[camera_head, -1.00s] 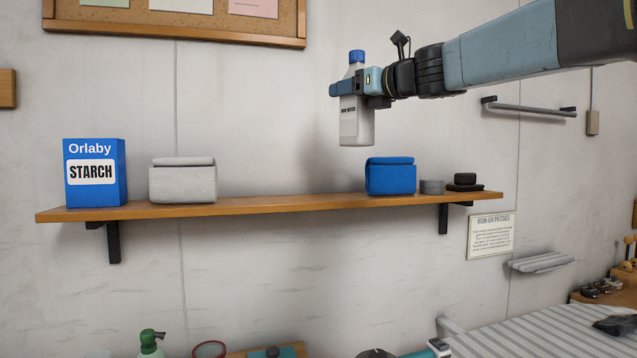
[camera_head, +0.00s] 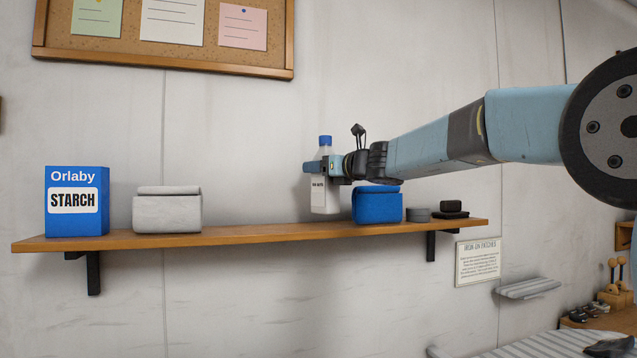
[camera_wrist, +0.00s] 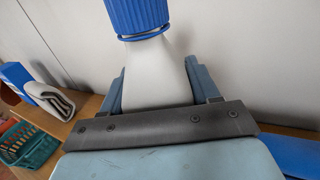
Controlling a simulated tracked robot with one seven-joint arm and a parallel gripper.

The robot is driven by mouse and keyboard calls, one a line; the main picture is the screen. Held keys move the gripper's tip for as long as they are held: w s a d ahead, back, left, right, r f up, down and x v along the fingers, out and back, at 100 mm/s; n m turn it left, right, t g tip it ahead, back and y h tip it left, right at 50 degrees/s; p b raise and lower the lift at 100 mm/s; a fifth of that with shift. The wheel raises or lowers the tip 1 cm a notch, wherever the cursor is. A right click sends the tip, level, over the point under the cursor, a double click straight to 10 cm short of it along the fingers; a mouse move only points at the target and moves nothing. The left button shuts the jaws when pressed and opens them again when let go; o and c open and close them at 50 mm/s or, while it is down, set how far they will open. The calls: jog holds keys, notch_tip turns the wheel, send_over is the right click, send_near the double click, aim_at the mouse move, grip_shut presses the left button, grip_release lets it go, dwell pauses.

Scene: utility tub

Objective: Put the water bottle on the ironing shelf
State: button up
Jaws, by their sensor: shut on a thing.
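The water bottle (camera_head: 323,192) is white with a blue cap and a label. My gripper (camera_head: 318,168) is shut around its upper body and holds it upright. In the head view the bottle's base appears just above the wooden ironing shelf (camera_head: 268,232), left of the folded blue cloth. I cannot tell whether the base touches the board. In the wrist view the bottle's white neck and blue cap (camera_wrist: 137,15) rise between the two blue fingers (camera_wrist: 158,88). The lower part of the bottle is hidden there.
A blue starch box (camera_head: 77,202) and a folded white cloth (camera_head: 167,210) stand on the left of the shelf. The folded blue cloth (camera_head: 377,205), a grey tin (camera_head: 417,215) and black items (camera_head: 451,209) stand on the right. Shelf between the cloths is bare.

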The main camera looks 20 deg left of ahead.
aim_at(320, 181)
jog(key=shift+w+a+f, duration=0.1)
jog(key=shift+w+f, duration=0.05)
jog(key=shift+f, duration=1.55)
jog(key=o, duration=1.4)
jog(key=shift+f, duration=0.1)
jog(key=shift+c, duration=0.2)
jog(key=v, duration=1.2)
